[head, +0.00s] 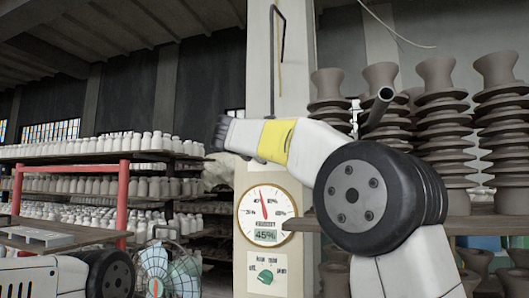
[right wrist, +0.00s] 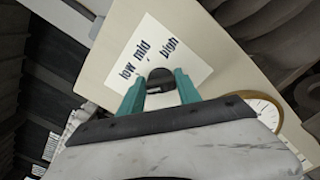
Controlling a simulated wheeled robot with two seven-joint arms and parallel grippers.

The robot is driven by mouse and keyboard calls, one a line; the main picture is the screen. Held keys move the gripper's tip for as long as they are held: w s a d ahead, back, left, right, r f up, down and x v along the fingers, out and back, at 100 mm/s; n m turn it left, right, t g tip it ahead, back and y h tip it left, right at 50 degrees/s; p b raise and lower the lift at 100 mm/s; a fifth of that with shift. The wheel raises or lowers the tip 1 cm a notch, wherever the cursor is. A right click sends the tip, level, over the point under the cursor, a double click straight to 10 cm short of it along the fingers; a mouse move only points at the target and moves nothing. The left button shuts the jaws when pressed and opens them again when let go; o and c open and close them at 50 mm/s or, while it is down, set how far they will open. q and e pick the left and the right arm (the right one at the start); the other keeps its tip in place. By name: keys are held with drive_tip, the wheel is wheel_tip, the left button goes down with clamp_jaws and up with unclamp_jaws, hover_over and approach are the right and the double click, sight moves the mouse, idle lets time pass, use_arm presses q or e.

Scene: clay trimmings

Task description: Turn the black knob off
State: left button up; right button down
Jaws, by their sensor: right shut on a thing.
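In the right wrist view, the black knob (right wrist: 162,77) sits on a white label card reading low, mid and high (right wrist: 150,48). The teal fingers of my right gripper (right wrist: 160,86) are shut on it, one on either side. The knob's lower part and the near part of the card are hidden by the gripper, and I cannot tell which mark the knob points to. In the head view, my right arm reaches left across the pillar, with its dark wrist end (head: 221,131) beside it; the knob cannot be seen there. My left gripper is out of view.
A cream pillar (head: 260,70) carries a round humidity gauge (head: 265,211) reading 45% and a small sign (head: 266,273). Stacked clay pots (head: 440,120) stand on a shelf at right. Racks of pale jars (head: 100,147) and a red frame (head: 122,205) are at left.

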drive_tip(key=shift+a+f+n, duration=0.1)
drive_tip(key=shift+a+n, duration=0.05)
drive_tip(key=shift+n, duration=1.55)
drive_tip(key=c, duration=0.8)
unclamp_jaws()
drive_tip(key=shift+c, duration=0.2)
drive_tip(key=v, duration=0.7)
drive_tip(key=shift+s, duration=0.35)
drive_tip(key=shift+a, duration=0.1)
